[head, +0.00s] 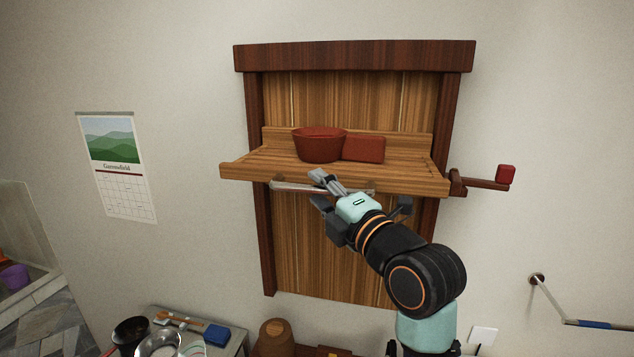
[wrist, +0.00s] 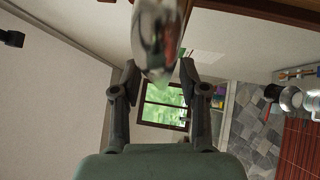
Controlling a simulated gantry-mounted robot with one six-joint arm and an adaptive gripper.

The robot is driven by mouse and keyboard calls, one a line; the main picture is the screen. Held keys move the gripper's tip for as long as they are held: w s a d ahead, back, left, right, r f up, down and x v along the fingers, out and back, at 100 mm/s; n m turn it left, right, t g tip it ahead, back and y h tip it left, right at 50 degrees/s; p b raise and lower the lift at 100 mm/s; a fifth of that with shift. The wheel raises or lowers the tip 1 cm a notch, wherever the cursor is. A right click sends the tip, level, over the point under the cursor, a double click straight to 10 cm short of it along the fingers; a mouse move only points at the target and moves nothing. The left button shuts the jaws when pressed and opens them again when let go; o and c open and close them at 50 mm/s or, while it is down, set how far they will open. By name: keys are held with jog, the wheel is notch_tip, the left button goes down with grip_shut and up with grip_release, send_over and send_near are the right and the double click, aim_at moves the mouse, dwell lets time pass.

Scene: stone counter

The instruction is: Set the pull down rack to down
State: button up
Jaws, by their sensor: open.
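The pull down rack is a wall-mounted wooden frame with a wooden shelf (head: 400,181) at about mid-height. A pale metal bar (head: 290,187) runs under the shelf's front edge. My gripper (head: 317,188) is at this bar, its fingers apart above and below it in the head view. In the wrist view a shiny metal bar (wrist: 158,38) comes in from the top between the open fingers (wrist: 158,75). The fingers look clear of it; whether either one touches cannot be told. My arm hides part of the bar's right side.
A dark red bowl (head: 320,147) and a red block (head: 364,149) stand on the shelf. A lever with a red knob (head: 506,174) sticks out at the rack's right side. A calendar (head: 117,165) hangs at the left. Kitchen items and a blue box (head: 216,336) lie below left.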

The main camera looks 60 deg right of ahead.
jog(key=shift+w+d, duration=0.2)
jog(key=shift+w, duration=0.2)
grip_shut()
jog(key=shift+f, duration=0.1)
notch_tip(320, 180, down, 44)
jog(key=b, duration=3.4)
jog(key=shift+f+b, duration=0.15)
jog(key=shift+b, duration=0.15)
jog(key=shift+d+f, duration=0.1)
grip_release()
